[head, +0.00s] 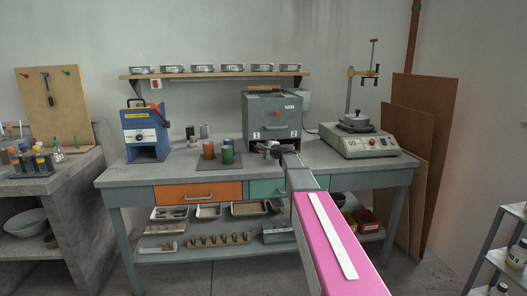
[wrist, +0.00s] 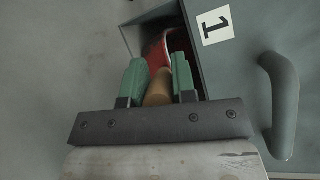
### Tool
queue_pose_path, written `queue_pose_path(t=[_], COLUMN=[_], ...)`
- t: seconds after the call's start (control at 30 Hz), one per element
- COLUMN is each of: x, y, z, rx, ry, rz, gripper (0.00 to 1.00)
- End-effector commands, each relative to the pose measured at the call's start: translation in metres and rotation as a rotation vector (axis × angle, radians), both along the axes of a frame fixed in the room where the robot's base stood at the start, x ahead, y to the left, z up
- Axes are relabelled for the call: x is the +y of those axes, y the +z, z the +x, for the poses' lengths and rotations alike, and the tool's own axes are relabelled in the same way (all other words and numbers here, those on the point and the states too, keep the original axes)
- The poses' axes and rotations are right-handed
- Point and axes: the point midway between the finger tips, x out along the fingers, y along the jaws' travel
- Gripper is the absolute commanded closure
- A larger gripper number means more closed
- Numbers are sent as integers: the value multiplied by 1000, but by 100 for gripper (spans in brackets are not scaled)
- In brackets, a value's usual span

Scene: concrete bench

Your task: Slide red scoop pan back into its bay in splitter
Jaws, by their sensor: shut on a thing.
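The splitter (head: 272,115) is a grey-green box at the back of the bench. In the wrist view, its front panel (wrist: 240,60) has a label "1" beside an open bay (wrist: 131,38). The red scoop pan (wrist: 157,48) shows in the bay's mouth, at least partly inside; how deep it sits is hidden. Its tan handle (wrist: 158,88) points back toward me. My gripper (wrist: 158,62) is shut on this handle, one green finger on each side. In the head view my gripper (head: 268,149) is low at the splitter's front, and the pan cannot be made out.
A grey bar handle (wrist: 283,105) sticks out right of the bay. On the bench, orange (head: 208,150) and green (head: 228,155) cups stand left of my gripper. A blue machine (head: 146,130) stands far left, a hotplate-like device (head: 358,142) right.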

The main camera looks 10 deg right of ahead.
Motion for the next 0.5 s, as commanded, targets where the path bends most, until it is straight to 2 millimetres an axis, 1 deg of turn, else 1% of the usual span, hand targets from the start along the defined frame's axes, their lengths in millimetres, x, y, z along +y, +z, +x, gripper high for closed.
queue_pose_path(t=[0.37, 0.4, 0.43, 0.47, 0.5], x=[0, 0, 0, 0, 0], y=[0, 0, 0, 0, 0], z=[1, 1, 1, 1, 1], rx=[-1, -1, -1, -1, 0], ry=[0, 0, 0, 0, 0], rz=[0, 0, 0, 0, 0], gripper=[100, 62, 52, 45, 45])
